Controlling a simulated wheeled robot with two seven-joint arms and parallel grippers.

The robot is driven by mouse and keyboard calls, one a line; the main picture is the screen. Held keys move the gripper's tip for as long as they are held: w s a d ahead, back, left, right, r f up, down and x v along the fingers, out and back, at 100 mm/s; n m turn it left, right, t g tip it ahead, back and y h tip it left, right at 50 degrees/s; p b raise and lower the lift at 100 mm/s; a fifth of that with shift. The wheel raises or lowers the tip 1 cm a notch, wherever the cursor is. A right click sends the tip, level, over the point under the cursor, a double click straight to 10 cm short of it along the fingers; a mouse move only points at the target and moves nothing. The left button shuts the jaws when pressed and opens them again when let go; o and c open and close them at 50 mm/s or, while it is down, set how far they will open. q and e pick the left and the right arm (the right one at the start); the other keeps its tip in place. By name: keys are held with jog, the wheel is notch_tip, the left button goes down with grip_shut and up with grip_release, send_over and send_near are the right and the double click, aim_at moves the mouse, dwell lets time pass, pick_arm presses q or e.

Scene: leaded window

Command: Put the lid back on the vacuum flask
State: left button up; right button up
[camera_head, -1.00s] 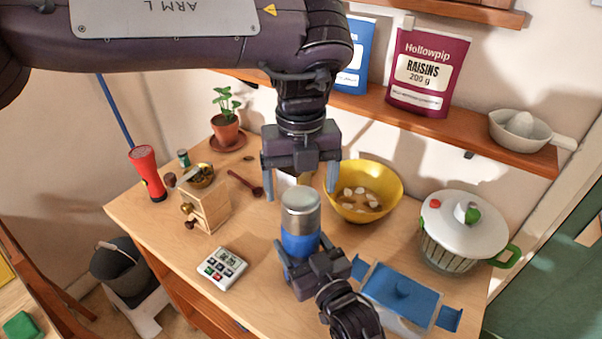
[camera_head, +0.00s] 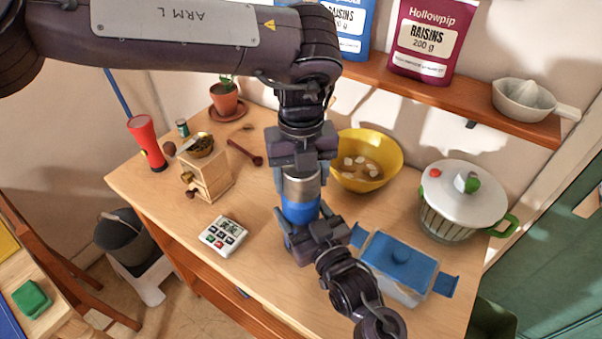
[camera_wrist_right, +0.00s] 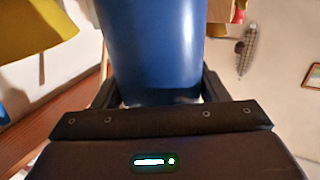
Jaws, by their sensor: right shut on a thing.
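The vacuum flask (camera_head: 299,210) stands upright over the table, with a blue body and a silver upper part (camera_head: 302,187). I cannot tell whether the silver part is the lid or the flask's own top. My right gripper (camera_head: 300,226) is shut on the blue body from the front; the right wrist view shows the blue body (camera_wrist_right: 152,50) between its fingers. My left gripper (camera_head: 302,176) points down from above, one finger on each side of the silver part. It hides the top of the flask, and I cannot tell whether its fingers touch.
A yellow bowl (camera_head: 388,145) stands close to the right of my left gripper. A blue-lidded box (camera_head: 398,262) and a white-lidded pot (camera_head: 464,190) are at right. A timer (camera_head: 222,236) and a wooden grinder (camera_head: 211,177) are at left. A shelf (camera_head: 440,98) runs behind.

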pick_arm(q)
jog(key=c, duration=0.5)
jog(key=o, duration=1.2)
jog(key=shift+c, duration=0.2)
jog(key=shift+r, duration=0.1)
notch_tip(320, 180, up, 12)
jog(key=shift+f, duration=0.1)
pick_arm(e)
jog(key=o, duration=2)
jog(key=shift+c, duration=0.2)
